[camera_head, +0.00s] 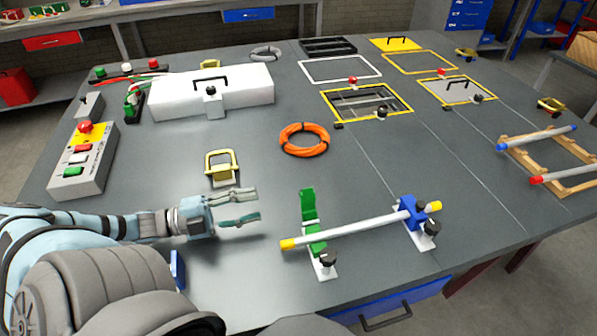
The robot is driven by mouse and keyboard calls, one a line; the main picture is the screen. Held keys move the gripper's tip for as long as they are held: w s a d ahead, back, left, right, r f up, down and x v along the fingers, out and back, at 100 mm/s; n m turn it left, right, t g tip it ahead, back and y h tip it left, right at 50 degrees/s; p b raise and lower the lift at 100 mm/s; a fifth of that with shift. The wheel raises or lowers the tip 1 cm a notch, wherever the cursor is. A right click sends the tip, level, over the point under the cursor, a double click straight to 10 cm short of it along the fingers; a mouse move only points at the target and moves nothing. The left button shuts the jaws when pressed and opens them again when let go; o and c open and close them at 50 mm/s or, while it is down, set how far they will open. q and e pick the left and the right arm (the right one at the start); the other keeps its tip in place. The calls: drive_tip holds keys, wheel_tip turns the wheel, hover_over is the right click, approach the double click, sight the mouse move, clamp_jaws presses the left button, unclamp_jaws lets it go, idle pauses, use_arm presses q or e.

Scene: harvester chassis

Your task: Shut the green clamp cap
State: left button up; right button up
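The green clamp (316,240) stands on a small white base near the front of the table. Its green cap (308,205) is swung up and stands open behind the rod. A white rod with yellow ends (350,229) lies across the green clamp and runs to a blue clamp (413,213) on the right, whose cap looks closed over it. My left gripper (255,206) comes in from the left, open and empty, with its fingers pointing right toward the green cap and a gap between them. My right gripper is not in view.
An orange ring (304,140) lies behind the clamps. A yellow latch (222,167) stands just behind my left gripper. A button box (84,160) and a white case (213,90) are farther left and back. Bare table surrounds the green clamp.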

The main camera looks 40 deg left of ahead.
sight(304, 194)
use_arm(q)
drive_tip(key=b+x, duration=0.2)
drive_tip(key=x, duration=0.2)
drive_tip(key=b+x, duration=0.3)
drive_tip(key=x, duration=0.1)
drive_tip(key=b+x, duration=0.3)
drive_tip(key=x, duration=0.1)
drive_tip(key=shift+w+a+f, duration=0.1)
drive_tip(key=shift+w+f, duration=0.05)
drive_tip(key=shift+f, duration=0.25)
drive_tip(key=shift+w+d+r+b, duration=0.15)
drive_tip(key=shift+w+d+b, duration=0.15)
drive_tip(key=shift+w+b, duration=0.15)
drive_tip(key=shift+r, duration=0.2)
clamp_jaws()
